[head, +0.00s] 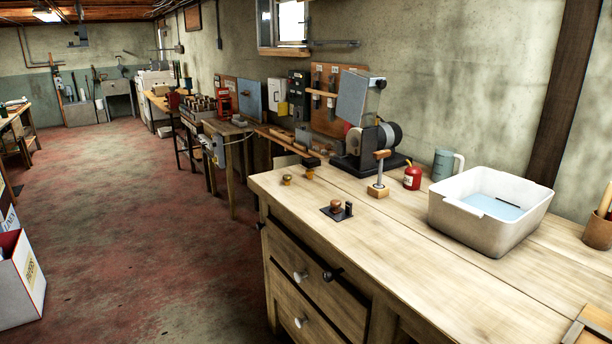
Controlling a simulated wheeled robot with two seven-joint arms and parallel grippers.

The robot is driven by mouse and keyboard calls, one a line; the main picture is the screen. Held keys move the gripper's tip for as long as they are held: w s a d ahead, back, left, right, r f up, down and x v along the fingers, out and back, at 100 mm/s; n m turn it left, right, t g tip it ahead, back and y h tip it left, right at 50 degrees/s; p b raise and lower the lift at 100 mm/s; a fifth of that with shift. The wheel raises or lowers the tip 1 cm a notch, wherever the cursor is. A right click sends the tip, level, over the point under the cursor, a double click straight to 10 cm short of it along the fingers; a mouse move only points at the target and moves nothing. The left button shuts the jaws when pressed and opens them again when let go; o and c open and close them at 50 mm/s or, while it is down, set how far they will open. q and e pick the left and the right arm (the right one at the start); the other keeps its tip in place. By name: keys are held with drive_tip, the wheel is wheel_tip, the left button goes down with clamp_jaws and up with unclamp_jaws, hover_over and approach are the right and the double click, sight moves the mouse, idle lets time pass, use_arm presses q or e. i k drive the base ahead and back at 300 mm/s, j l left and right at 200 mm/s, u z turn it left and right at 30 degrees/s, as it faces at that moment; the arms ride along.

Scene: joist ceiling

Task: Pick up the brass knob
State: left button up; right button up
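A small brass-coloured knob (287,180) stands on the wooden workbench (400,262), near its far left corner. Just behind and right of it is another small piece (309,173), brownish-gold below with a dark flat top. A brown round knob (336,205) sits on a small dark plate nearer the front edge. The brass-coloured knob at the corner is unobstructed, with nothing touching it. Neither of my grippers shows in the head view.
A grinder-like machine (366,150), a wooden-based stand (378,191), a red can (412,177), a grey-green mug (443,163) and a white basin (462,222) stand farther back or right. The bench's front left is clear. Drawers face the open red floor (130,230).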

sight(287, 178)
drive_tip(key=i+j+z, duration=0.1)
drive_tip(key=z, duration=0.6)
drive_tip(key=i+j+z, duration=0.5)
drive_tip(key=j, duration=0.35)
drive_tip(key=i+j, duration=0.2)
drive_tip(key=j, duration=0.15)
drive_tip(key=i+j, duration=0.15)
drive_tip(key=j, duration=0.25)
drive_tip(key=i+j+z, duration=0.1)
drive_tip(key=j, duration=0.25)
drive_tip(key=i+j, duration=0.25)
drive_tip(key=j, duration=0.15)
drive_tip(key=i+j, duration=0.15)
drive_tip(key=j, duration=0.2)
drive_tip(key=z, duration=0.05)
